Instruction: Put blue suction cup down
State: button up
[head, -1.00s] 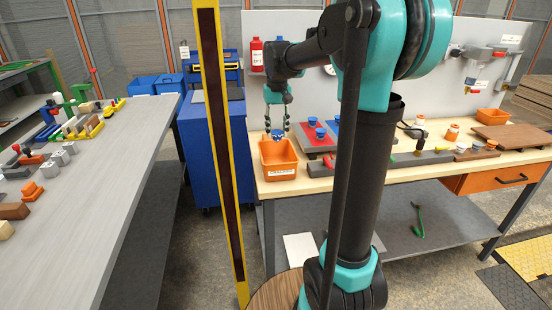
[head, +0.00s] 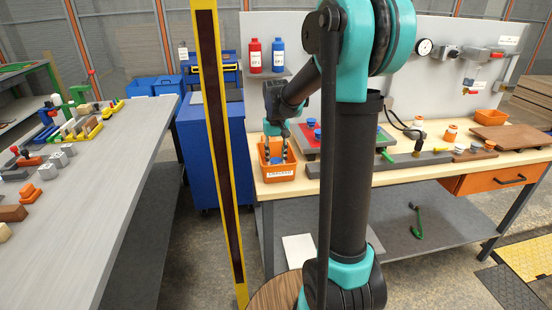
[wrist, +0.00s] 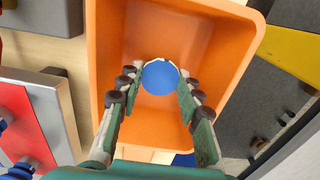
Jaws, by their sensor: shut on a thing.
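My gripper (head: 276,157) reaches down into an orange bin (head: 279,175) at the left end of the wooden workbench. In the wrist view my gripper (wrist: 156,92) is shut on a round blue suction cup (wrist: 160,77), with a finger on either side of it. The cup is inside the walls of the orange bin (wrist: 249,50). Whether the cup touches the bin floor I cannot tell.
A red and blue board (head: 313,149) with blue cups lies right of the bin on the workbench (head: 395,176). A grey bar (head: 400,164) lies along the bench front. A yellow post (head: 222,150) stands left of the bench, beside a grey table (head: 95,190).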

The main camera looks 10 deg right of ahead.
aim_at(276, 161)
jog(key=o, duration=1.3)
jog(key=shift+f, duration=0.1)
jog(key=shift+c, duration=0.2)
notch_tip(276, 161, up, 12)
jog(key=shift+s, duration=0.1)
